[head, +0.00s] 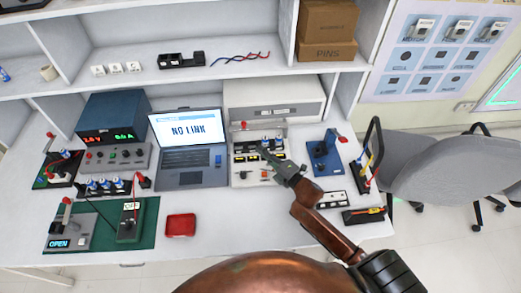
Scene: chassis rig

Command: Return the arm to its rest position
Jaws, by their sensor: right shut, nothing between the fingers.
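My right gripper (266,152) is shut and empty. Its arm comes in from the lower right, with copper and black links. The gripper's tips overlap the front of the chassis rig (245,178), a light grey unit with dark modules and several small parts on it. I cannot tell whether the tips touch the rig or hover over it. The gripper hides part of the rig's right side. My left gripper is not in view.
An open laptop (190,180) reading "NO LINK" stands left of the rig. A blue press-like tool (322,155) stands close to the gripper's right. A grey chair (440,170) is at the right.

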